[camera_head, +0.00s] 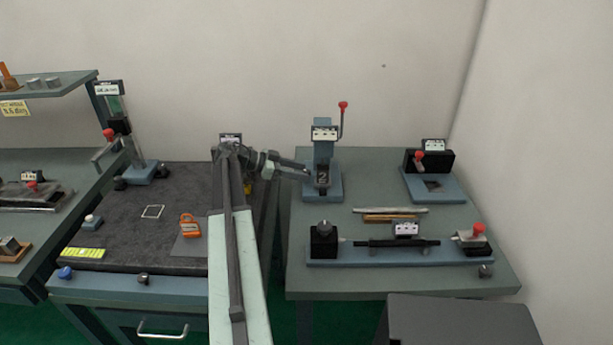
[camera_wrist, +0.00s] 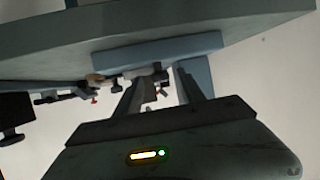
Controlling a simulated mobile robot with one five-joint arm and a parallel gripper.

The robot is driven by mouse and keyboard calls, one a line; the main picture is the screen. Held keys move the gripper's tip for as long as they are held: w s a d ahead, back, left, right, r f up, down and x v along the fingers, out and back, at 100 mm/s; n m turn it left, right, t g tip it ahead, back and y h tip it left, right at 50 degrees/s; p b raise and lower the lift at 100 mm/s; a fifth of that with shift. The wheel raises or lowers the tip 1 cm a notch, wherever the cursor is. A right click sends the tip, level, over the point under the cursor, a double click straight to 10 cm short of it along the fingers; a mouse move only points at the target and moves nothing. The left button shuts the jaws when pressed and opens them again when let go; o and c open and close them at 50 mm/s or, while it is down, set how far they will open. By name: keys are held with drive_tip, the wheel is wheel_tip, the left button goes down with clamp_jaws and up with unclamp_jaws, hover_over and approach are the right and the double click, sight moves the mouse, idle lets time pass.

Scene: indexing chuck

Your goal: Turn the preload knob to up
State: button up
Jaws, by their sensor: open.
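My gripper (camera_head: 304,171) is at the left side of the blue upright fixture (camera_head: 322,140) on the right bench. It looks close to the fixture, but contact cannot be told. The wrist view shows my gripper (camera_wrist: 158,82) open, with nothing clearly held between its fingers. The labels are too small to read, so I cannot tell which part is the preload knob. The upright fixture has a red-tipped lever (camera_head: 342,106).
A black fixture with a red knob (camera_head: 430,160) stands at the back right. Loose rods (camera_head: 390,211) lie mid-bench. A grey box (camera_head: 460,320) stands in front.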

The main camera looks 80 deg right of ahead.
drive_tip(key=shift+s, duration=0.2)
drive_tip(key=c, duration=1)
drive_tip(key=shift+s+a, duration=0.1)
drive_tip(key=shift+s, duration=0.2)
clamp_jaws()
drive_tip(key=shift+w, duration=0.2)
drive_tip(key=shift+s+a+n+t+h, duration=0.2)
drive_tip(key=shift+n+t+h, duration=0.3)
drive_tip(key=shift+n+h, duration=0.35)
drive_tip(key=shift+s+a+n+t+h, duration=0.1)
drive_tip(key=shift+a+n+t+h, duration=0.1)
drive_tip(key=shift+n+t+h, duration=0.5)
drive_tip(key=shift+s+a+n+t+h, duration=0.1)
drive_tip(key=shift+s+n+t+h, duration=0.05)
drive_tip(key=shift+n+t+h, duration=1.8)
drive_tip(key=shift+n+g, duration=0.3)
drive_tip(key=shift+g, duration=0.05)
